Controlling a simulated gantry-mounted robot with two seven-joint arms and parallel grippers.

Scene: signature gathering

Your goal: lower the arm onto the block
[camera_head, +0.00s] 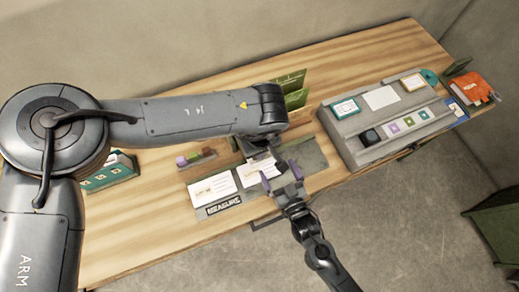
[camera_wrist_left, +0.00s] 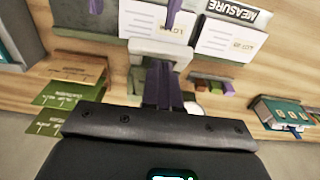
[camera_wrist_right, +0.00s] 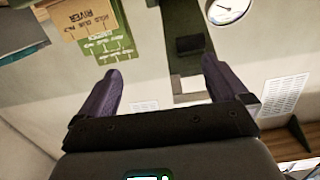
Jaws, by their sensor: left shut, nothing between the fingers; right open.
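My left gripper (camera_head: 264,160) is shut and empty, pointing down over the grey board marked MEASURE (camera_head: 226,208). In the left wrist view its purple fingers (camera_wrist_left: 163,85) are together over a pale grey fixture (camera_wrist_left: 160,52), which they partly hide. I cannot tell whether they touch it. My right gripper (camera_head: 282,177) is open and empty beside it; its spread fingers also show in the right wrist view (camera_wrist_right: 160,90). Several small coloured blocks (camera_head: 195,158) sit in a rack left of the board, also in the left wrist view (camera_wrist_left: 213,86). Any block under the fixture is hidden.
White cards (camera_head: 211,189) lie on the board. Green cards (camera_head: 291,92) stand behind it. A grey console (camera_head: 352,151) stands right, a teal card box (camera_head: 110,172) left. The right wrist view shows a round dial (camera_wrist_right: 226,9) and a dark block on a green upright (camera_wrist_right: 190,45).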

